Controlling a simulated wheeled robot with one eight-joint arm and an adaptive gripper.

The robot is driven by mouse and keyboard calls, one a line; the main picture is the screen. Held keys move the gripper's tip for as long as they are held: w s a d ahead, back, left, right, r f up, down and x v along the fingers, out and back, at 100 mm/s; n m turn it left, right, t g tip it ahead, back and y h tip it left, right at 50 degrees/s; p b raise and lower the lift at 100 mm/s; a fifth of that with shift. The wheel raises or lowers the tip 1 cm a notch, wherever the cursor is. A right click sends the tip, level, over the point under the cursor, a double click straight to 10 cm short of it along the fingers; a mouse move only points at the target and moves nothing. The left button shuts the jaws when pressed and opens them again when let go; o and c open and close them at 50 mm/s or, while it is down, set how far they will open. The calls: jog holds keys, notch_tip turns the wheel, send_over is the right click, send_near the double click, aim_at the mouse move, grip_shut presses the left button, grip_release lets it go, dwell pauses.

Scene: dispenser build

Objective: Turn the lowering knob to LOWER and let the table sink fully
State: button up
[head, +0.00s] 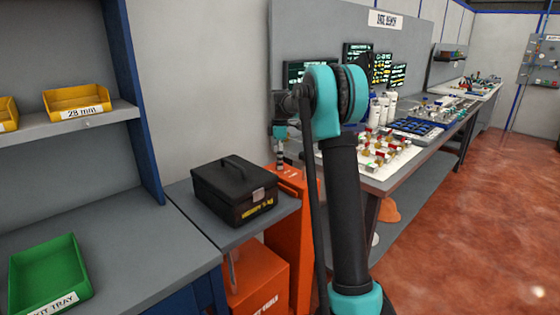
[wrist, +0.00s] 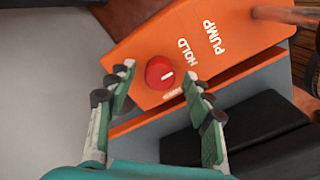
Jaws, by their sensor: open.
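The red knob (wrist: 157,72) sits on the orange lift-table housing (wrist: 150,40) in the wrist view, with a white pointer mark on its face. The words HOLD and PUMP are printed beside it; a third small label at its lower edge is too small to read. My gripper (wrist: 158,80) is open, with one finger on each side of the knob and a gap to both. In the head view my gripper (head: 281,150) hangs over the orange housing (head: 290,177), and the knob is hidden. The grey table top (head: 222,232) carries a black case (head: 232,188).
A shelf bench (head: 130,235) with a green tray (head: 50,270) and yellow bins (head: 77,100) stands at the left. The red floor at the right is clear.

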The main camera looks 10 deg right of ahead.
jog(key=shift+c, duration=0.6)
jog(key=c, duration=1)
jog(key=shift+c, duration=0.2)
